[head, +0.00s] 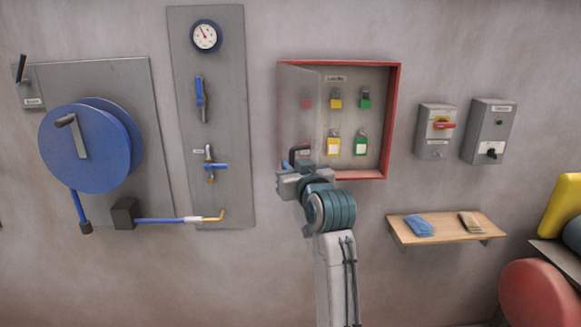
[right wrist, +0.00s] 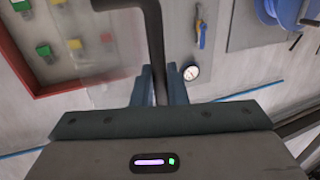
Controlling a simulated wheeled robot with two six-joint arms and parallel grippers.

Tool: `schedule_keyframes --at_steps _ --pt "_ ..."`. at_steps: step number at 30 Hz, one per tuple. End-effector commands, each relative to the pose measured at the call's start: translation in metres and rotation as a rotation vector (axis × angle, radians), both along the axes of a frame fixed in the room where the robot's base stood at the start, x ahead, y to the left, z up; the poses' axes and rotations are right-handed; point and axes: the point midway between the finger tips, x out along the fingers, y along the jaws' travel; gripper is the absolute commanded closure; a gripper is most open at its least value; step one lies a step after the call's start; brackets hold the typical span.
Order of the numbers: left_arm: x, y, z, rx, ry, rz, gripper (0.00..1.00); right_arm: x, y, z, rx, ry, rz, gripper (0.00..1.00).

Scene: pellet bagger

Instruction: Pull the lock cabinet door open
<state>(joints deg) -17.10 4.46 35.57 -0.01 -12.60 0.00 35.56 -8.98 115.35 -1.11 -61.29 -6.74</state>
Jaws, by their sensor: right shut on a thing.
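The lock cabinet (head: 397,120) is a red-framed box on the wall, with several coloured padlocks inside. Its clear door (head: 300,105) stands part open, swung out from the left side and covering only the left part of the box. A dark bent door handle (head: 293,153) sits low on the door. My right gripper (head: 298,166) is shut on this handle. In the right wrist view the handle (right wrist: 153,40) runs down between the two fingers (right wrist: 160,88). The see-through door is faint there, in front of the padlocks. My left gripper is not in view.
A panel with a gauge (head: 206,36) and blue valves is left of the cabinet, with a blue hose reel (head: 90,150) farther left. Two grey switch boxes (head: 437,130) are on the right, above a wooden shelf (head: 450,238) with a blue cloth.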

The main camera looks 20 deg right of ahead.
Motion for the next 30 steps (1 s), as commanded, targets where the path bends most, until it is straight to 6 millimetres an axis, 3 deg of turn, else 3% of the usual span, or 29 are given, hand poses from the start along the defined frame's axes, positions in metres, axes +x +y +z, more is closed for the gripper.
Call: schedule_keyframes --at_steps 9,10,20,23,30 --pt "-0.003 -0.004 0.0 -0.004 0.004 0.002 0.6 0.0 0.0 0.004 0.0 -0.011 -0.002 1.0" --pt "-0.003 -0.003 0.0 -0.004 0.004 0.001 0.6 0.0 0.0 0.005 0.0 -0.011 -0.002 0.82" --pt "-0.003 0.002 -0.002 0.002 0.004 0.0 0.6 -0.003 0.0 0.001 0.0 -0.006 -0.001 0.82" --pt "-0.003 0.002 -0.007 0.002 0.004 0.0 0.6 -0.012 -0.001 0.0 0.001 -0.007 -0.001 0.82" --pt "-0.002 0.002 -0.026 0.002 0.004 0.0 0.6 -0.059 -0.004 -0.001 0.001 -0.011 -0.002 0.82"
